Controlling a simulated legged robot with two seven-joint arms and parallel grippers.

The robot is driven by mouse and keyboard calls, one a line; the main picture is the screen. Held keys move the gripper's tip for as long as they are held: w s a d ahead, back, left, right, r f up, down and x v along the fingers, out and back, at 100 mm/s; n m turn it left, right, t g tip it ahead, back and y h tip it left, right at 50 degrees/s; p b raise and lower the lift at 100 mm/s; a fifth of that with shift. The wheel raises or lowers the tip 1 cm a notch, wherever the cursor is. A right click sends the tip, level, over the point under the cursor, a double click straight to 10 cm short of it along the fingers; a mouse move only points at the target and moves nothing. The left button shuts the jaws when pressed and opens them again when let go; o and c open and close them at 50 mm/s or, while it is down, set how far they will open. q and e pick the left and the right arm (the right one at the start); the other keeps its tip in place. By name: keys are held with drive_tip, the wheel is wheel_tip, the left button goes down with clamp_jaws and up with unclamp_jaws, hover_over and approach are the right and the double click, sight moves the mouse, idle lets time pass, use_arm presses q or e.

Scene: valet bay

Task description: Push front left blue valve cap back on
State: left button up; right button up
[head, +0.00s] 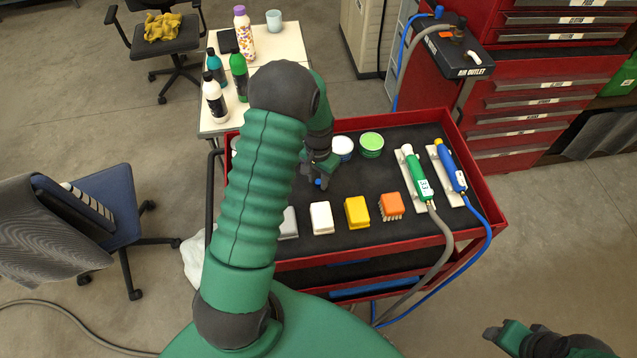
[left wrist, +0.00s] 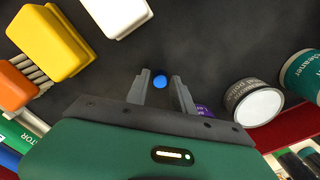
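The small round blue cap (head: 319,182) is on or just above the dark top of the red cart (head: 405,240). In the left wrist view the blue cap (left wrist: 159,81) shows between the fingertips of my left gripper (left wrist: 162,76), with a narrow gap on each side. The left gripper (head: 317,175) is open and points down at the cart top. I cannot tell whether its tips are level with the cap or above it. My right gripper (head: 505,335) is at the lower right, away from the cart; its opening is unclear. No wheel or valve stem is in view.
On the cart are a white block (head: 321,218), a yellow block (head: 357,212), an orange brush (head: 391,206), tubs (head: 371,145), a green tool (head: 417,172) and a blue tool (head: 451,168) with hoses. A bottle table (head: 275,50) stands behind; a blue chair (head: 105,205) is left.

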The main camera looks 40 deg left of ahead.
sight(318, 181)
use_arm(q)
clamp_jaws()
wheel_tip(318, 181, up, 10)
idle(0.5)
